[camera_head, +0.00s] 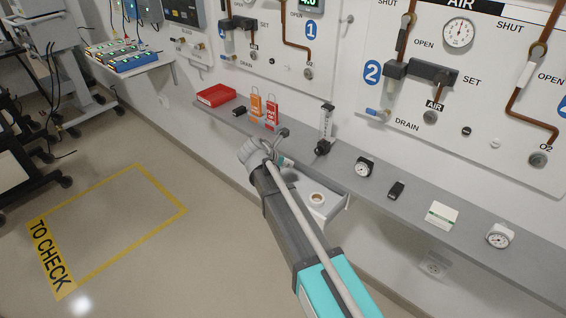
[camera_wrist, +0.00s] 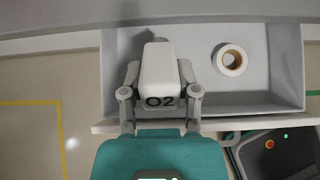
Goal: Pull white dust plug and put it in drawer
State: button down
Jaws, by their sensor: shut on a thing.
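My gripper (camera_wrist: 160,92) is shut on a white block-shaped plug marked O2 (camera_wrist: 160,62), with one finger on each side of it. In the wrist view the plug is over the left part of an open grey drawer (camera_wrist: 285,108). Its height above the drawer floor cannot be told. In the head view my gripper (camera_head: 266,150) is at the shelf's front edge, and the plug cannot be made out there. The drawer (camera_head: 340,208) sticks out below the shelf, partly hidden by my arm. A tape roll (camera_wrist: 230,60) lies in it.
A grey shelf (camera_head: 410,212) carries a red tray (camera_head: 216,95), orange and red tags, a flowmeter (camera_head: 326,130), gauges and a small white-green box (camera_head: 441,215). Gas panels with pipes hang above. Open floor lies left, with a yellow TO CHECK frame (camera_head: 50,252).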

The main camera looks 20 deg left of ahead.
jog(key=shift+f+b, duration=3.55)
jog(key=shift+f, duration=0.3)
jog(key=shift+c, duration=1.3)
grip_release()
jog(key=shift+s+r, duration=0.1)
jog(key=shift+r, duration=0.05)
